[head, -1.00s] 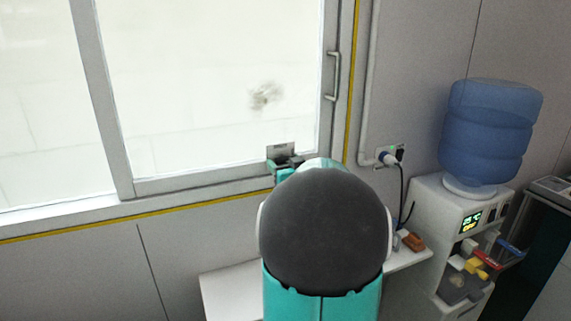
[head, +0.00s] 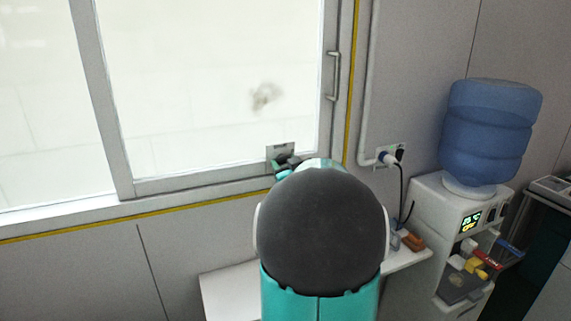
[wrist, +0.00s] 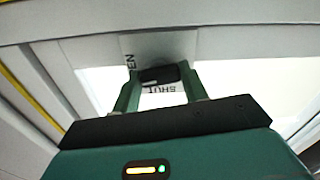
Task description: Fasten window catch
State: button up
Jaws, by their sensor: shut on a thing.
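The window catch (wrist: 158,74) is a dark lever on a pale plate at the window's lower frame. In the wrist view the plate carries lettering, "SHUT" below the lever and a partly covered word ending in "EN" at its upper left. My gripper (wrist: 160,85) is shut on the lever, one green finger at each side. In the head view the plate (head: 280,151) shows above my arm, which hides most of the gripper. The window sash (head: 210,100) stands beside its right jamb, with a vertical grey handle (head: 333,76).
A white shelf (head: 230,290) lies below the window, with small items at its right end. A plugged-in socket (head: 391,157), a cable and a water dispenser (head: 440,215) with a blue bottle (head: 488,130) stand to the right.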

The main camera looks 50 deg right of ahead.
jog(key=n, duration=1.2)
jog(key=shift+n, duration=1.9)
jog(key=o, duration=1)
jog(key=v, duration=1.4)
